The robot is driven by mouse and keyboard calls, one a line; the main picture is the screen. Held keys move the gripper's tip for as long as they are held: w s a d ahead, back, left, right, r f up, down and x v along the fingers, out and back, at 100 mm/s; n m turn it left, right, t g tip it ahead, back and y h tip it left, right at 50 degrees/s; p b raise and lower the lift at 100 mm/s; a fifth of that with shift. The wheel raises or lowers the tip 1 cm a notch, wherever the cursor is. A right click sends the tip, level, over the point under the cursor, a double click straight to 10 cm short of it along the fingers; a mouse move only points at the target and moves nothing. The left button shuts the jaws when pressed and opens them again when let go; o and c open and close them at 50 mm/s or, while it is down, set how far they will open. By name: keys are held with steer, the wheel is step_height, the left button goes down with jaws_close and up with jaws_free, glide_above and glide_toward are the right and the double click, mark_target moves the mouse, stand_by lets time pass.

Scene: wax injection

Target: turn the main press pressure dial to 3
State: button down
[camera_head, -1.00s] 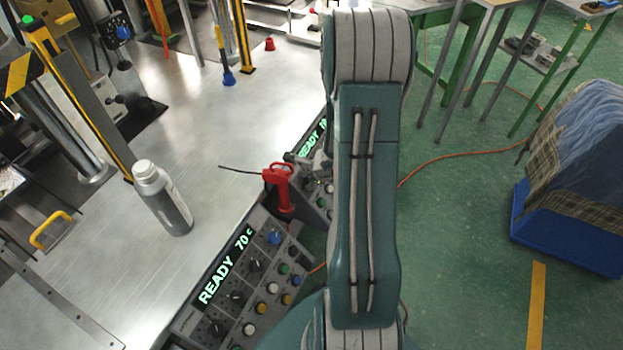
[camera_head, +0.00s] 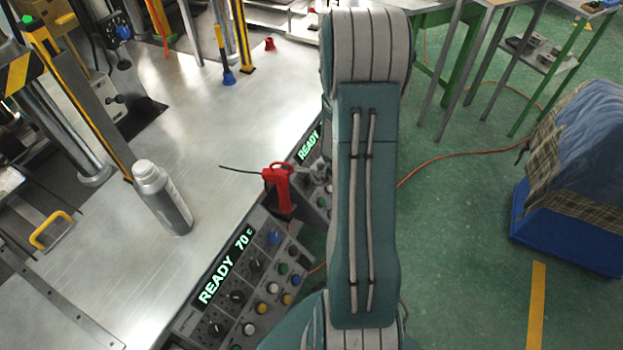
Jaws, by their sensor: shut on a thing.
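Two grey control panels with green displays stand along the table's front edge. The near panel (camera_head: 262,262) reads READY 70 c and carries dark dials and coloured buttons. The far panel (camera_head: 308,148) also reads READY, but my arm covers much of it.
A red-handled tool (camera_head: 277,188) stands between the panels, close to my gripper. A grey bottle (camera_head: 163,197) stands on the metal table (camera_head: 120,245). A blue bin (camera_head: 565,235) with cloth is on the floor at right. Press columns stand at left.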

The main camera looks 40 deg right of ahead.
steer(key=shift+c, duration=1.6)
jaws_free()
steer(key=shift+r, duration=4.95)
